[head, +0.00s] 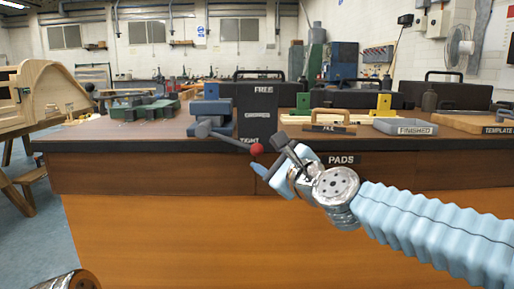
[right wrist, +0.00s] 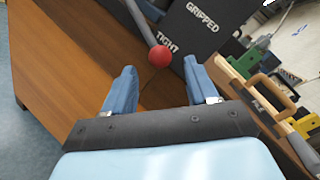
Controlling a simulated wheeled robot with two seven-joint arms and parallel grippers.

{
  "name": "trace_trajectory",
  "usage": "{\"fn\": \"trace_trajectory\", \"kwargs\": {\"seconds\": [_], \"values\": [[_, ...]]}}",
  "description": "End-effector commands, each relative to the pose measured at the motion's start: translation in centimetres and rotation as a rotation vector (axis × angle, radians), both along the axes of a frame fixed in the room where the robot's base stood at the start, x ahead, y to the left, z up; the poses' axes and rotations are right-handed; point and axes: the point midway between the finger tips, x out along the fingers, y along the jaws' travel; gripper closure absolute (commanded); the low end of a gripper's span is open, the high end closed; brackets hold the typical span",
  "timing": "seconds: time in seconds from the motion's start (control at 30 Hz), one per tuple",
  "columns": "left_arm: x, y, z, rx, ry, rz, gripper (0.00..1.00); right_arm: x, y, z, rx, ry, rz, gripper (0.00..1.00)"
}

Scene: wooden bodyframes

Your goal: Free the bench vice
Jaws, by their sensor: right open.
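The blue bench vice (head: 208,112) stands on the bench's front edge, left of a dark panel (head: 254,105) lettered FREE, a middle word and TIGHT. In the right wrist view the middle word on the panel (right wrist: 205,35) reads GRIPPED. The vice's grey lever ends in a red ball (head: 257,149), which sits just below TIGHT. The ball (right wrist: 160,56) is also in the right wrist view, beyond and roughly between my fingertips. My right gripper (head: 273,160) is open and empty, close to the ball at its lower right, apparently not touching it. My left gripper is out of view.
The wooden bench (head: 120,160) has a drawer front marked PADS (head: 341,160). Right of the panel are a wooden-handled file holder (head: 330,125) and a grey FINISHED tray (head: 405,127). A wooden body frame (head: 40,90) stands at left. The space before the bench is clear.

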Motion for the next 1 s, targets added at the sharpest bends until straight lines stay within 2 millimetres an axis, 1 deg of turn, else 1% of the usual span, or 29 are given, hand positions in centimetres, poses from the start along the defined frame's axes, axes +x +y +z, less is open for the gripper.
{"fn": "trace_trajectory", "kwargs": {"seconds": [0.03,0.1,0.2,0.3,0.43,0.67,0.7,0.97,1.0], "values": [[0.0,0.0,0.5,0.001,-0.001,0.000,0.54,1.1,0.6,0.1,0.000,0.002,0.001,0.42],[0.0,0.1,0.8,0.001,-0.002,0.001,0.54,2.4,1.2,0.2,-0.001,0.002,0.001,0.42],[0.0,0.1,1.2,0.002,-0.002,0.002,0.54,3.8,1.9,0.1,-0.001,0.001,0.000,0.42],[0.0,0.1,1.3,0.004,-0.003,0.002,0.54,4.8,2.4,0.1,-0.002,0.001,0.000,0.42],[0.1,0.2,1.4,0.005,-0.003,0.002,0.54,5.4,2.6,0.0,-0.002,-0.001,-0.001,0.42],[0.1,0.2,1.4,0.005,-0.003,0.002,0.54,5.5,2.7,0.0,-0.002,-0.001,-0.001,0.42],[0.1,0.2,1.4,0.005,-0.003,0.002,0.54,5.5,2.7,0.0,-0.002,-0.001,-0.001,0.44],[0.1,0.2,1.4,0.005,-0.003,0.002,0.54,5.4,2.7,-0.1,-0.002,-0.001,-0.001,0.83],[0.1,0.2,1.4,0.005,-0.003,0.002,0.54,5.4,2.7,-0.1,-0.002,-0.001,-0.001,0.90]]}}
